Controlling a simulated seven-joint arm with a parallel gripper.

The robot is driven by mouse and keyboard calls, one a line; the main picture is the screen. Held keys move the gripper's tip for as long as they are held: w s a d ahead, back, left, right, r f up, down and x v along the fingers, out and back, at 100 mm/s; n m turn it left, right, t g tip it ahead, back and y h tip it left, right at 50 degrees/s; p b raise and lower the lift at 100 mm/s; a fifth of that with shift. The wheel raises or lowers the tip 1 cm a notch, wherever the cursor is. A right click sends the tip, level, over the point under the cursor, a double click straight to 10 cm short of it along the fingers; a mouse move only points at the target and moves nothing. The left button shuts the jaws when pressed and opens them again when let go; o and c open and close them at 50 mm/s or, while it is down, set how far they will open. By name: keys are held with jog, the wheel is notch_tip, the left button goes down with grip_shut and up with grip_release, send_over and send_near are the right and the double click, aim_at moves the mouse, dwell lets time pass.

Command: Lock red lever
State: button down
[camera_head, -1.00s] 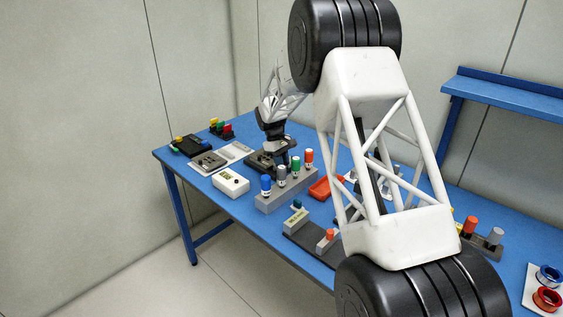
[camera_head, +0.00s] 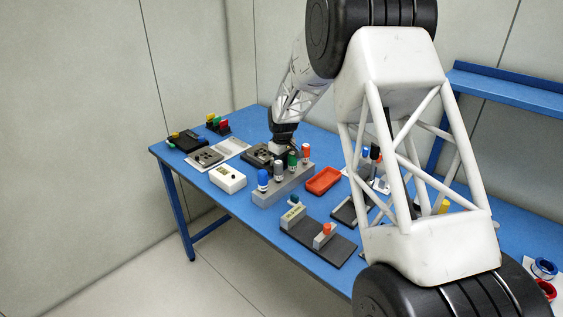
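A small red lever-like piece (camera_head: 225,124) stands beside green and yellow ones on a dark block at the far left of the table. It is too small to tell whether it is up or down. My gripper (camera_head: 277,149) points down at the dark fixture (camera_head: 256,155) near the table's middle, behind a row of coloured cylinders. It is right of the red piece and apart from it. The fingers are partly hidden and too small to tell whether they are open or hold anything.
A grey rack (camera_head: 285,188) holds blue, grey, green and red-topped cylinders. A white box (camera_head: 227,179), a red tray (camera_head: 323,181) and a dark plate with small blocks (camera_head: 338,250) lie near. My arm links hide much of the table's right side.

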jog(key=c, duration=1)
grip_release()
jog(key=shift+c, duration=0.2)
jog(key=shift+r, duration=0.15)
jog(key=shift+d+r, duration=0.1)
jog(key=shift+r, duration=3.7)
